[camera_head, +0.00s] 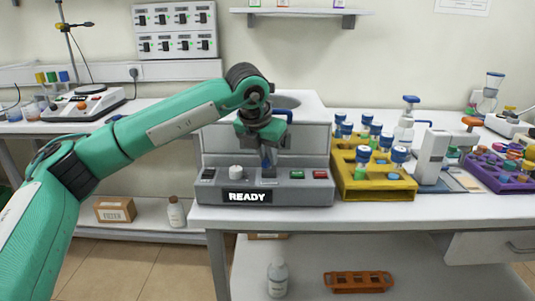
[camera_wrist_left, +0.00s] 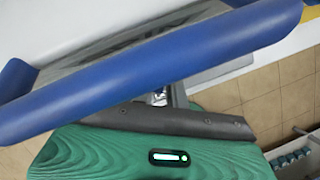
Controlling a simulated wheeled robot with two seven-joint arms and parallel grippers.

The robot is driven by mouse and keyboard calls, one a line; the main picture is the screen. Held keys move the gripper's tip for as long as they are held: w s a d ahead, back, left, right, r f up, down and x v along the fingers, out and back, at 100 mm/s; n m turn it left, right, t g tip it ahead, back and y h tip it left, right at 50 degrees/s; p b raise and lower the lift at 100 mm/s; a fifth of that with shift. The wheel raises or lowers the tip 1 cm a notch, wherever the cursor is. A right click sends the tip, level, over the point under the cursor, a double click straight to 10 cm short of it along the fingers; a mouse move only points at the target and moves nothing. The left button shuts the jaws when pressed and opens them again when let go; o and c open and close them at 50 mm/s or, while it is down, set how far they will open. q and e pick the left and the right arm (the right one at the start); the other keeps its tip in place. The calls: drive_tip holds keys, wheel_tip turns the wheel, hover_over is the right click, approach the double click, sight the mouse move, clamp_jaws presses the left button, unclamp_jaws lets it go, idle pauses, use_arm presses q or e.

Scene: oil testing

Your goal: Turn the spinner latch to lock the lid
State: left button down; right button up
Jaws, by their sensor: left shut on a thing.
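The grey machine (camera_head: 212,150) stands at the front of the white bench, with a lit READY display. A blue handle (camera_head: 282,112) shows at its top, partly behind my left gripper. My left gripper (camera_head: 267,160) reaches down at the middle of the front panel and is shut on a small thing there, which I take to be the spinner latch. The fingers hide most of it, so I cannot tell how it is turned. In the left wrist view, a broad blue bar (camera_wrist_left: 150,75) crosses very near the camera. My right gripper is not in view.
A yellow rack (camera_head: 378,190) with blue-capped vials stands close to the machine's right. A purple rack (camera_head: 500,172) is farther right. A white scale (camera_head: 85,103) stands on the left bench. White bench (camera_head: 300,216) shows in front of the machine.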

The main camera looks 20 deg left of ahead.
use_arm(q)
drive_tip(key=c, duration=1.4)
unclamp_jaws()
